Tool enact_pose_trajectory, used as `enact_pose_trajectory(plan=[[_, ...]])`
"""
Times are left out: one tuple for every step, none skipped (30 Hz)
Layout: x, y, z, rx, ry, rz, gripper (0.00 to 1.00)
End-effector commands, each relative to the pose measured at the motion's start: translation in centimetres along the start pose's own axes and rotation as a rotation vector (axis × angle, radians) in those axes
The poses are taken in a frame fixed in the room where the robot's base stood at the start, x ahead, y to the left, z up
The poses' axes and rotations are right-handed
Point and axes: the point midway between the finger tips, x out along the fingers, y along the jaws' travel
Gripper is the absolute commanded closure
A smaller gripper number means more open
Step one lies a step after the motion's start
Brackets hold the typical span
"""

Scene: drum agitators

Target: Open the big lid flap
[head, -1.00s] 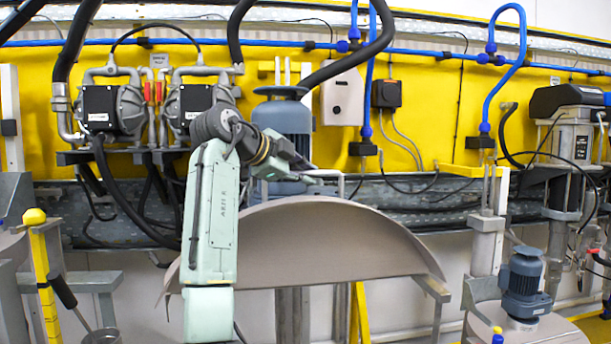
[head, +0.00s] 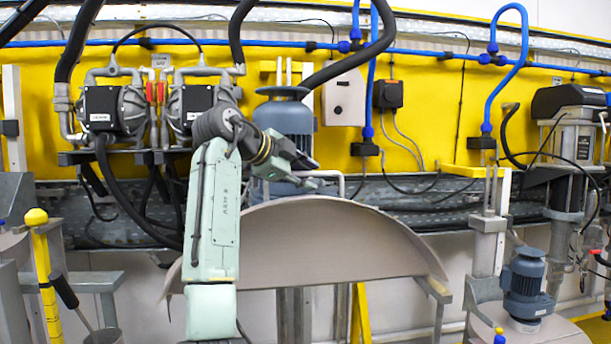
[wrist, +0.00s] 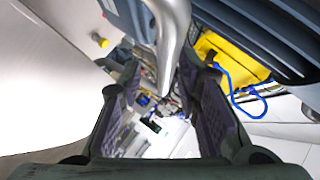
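The big lid flap (head: 330,240) is a grey-brown half disc in the middle of the head view. It stands raised, with its curved edge up and its broad face toward the camera. A large plain grey surface at the left of the wrist view (wrist: 45,75) appears to be the same flap. My gripper (head: 318,183) is at the flap's upper edge, partly hard to make out there. In the wrist view its two dark fingers (wrist: 165,115) are apart. A bent metal bar (wrist: 172,40), seemingly a handle, reaches between them; I cannot tell whether they touch it.
A blue-grey motor (head: 285,120) stands close behind my gripper. Two pumps (head: 112,110) with hoses hang on the yellow wall at the left. A smaller motor (head: 525,285) sits on a drum lid at the right. A yellow-topped post (head: 40,250) stands at the left.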

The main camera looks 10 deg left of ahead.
Motion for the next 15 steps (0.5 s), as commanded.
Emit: enact_pose_trajectory(plan=[[0.0,0.0,0.0,0.0,0.0,0.0,0.69],[0.0,0.0,0.0,0.0,0.0,0.0,0.69],[0.0,0.0,0.0,0.0,0.0,0.0,0.69],[-0.1,0.0,0.0,0.0,0.0,0.0,0.69],[-0.2,0.0,0.0,0.0,0.0,-0.001,0.69],[-0.5,0.0,0.0,0.0,-0.001,-0.001,0.69],[-0.8,0.0,0.0,0.0,-0.001,-0.001,0.69],[-1.2,0.0,0.1,0.0,-0.001,-0.001,0.69],[-1.9,-0.1,0.1,0.0,-0.001,-0.003,0.69],[-2.4,-0.1,0.1,0.0,-0.001,-0.003,0.69],[-3.0,-0.1,0.1,0.0,-0.001,-0.003,0.69],[-3.8,-0.1,0.0,0.001,-0.001,-0.003,0.69],[-4.5,-0.1,0.0,0.001,-0.001,-0.004,0.69],[-5.2,-0.1,0.0,0.001,-0.002,-0.004,0.69],[-6.1,-0.1,0.0,0.002,-0.001,-0.004,0.69]])
